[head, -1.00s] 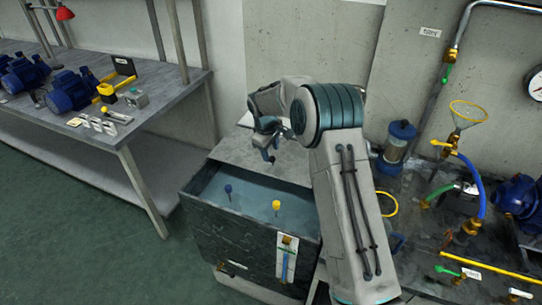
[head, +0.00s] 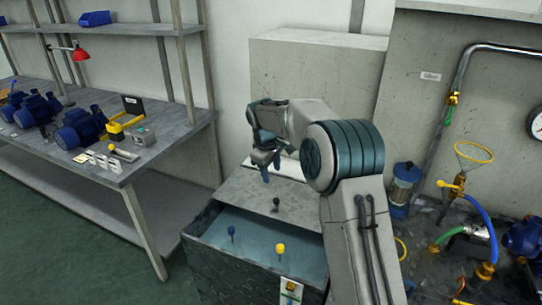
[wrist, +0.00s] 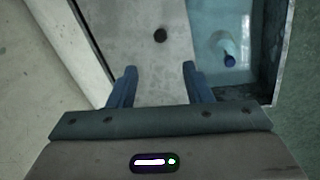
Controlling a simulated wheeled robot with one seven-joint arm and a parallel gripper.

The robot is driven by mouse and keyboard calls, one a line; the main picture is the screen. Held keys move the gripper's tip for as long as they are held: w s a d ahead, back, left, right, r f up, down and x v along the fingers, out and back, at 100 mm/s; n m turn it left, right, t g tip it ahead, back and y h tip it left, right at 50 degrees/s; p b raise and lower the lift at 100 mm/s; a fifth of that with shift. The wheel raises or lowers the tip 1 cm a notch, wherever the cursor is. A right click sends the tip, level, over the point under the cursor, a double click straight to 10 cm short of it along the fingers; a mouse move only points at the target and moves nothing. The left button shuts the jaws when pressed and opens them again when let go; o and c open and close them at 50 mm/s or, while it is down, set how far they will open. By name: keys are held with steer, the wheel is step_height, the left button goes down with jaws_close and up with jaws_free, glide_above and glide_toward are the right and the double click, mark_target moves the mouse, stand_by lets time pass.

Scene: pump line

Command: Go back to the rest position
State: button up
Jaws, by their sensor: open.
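My gripper (head: 268,168) is at the end of my raised arm, above the back part of the grey tank (head: 215,262) in the head view. In the wrist view my gripper (wrist: 155,80) shows two blue fingers set well apart, with nothing between them. Below and ahead of the fingers is the tank's grey cover plate (wrist: 150,75) with a black knob (wrist: 160,35). The knob also shows in the head view (head: 276,203).
The tank's open part holds bluish water with a blue-topped (head: 231,231) and a yellow-topped piece (head: 280,247). A workbench (head: 150,160) with blue pumps (head: 80,128) stands left. Pipes, a yellow-rimmed funnel (head: 474,151) and hoses crowd the right. A concrete block (head: 315,75) stands behind.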

steer(key=s+d+r+m, duration=0.3)
steer(key=s+d+r, duration=0.2)
steer(key=s, duration=0.4)
steer(key=s+d+r+m, duration=0.2)
steer(key=s+d+r, duration=0.25)
steer(key=s, duration=0.45)
steer(key=s+d+f+m, duration=0.2)
steer(key=s+m, duration=0.1)
steer(key=s, duration=0.7)
steer(key=s+d+f+m+t+y, duration=0.1)
steer(key=s+d+f+m, duration=0.1)
steer(key=s, duration=0.8)
steer(key=shift+d+m, duration=0.6)
steer(key=shift+d, duration=0.05)
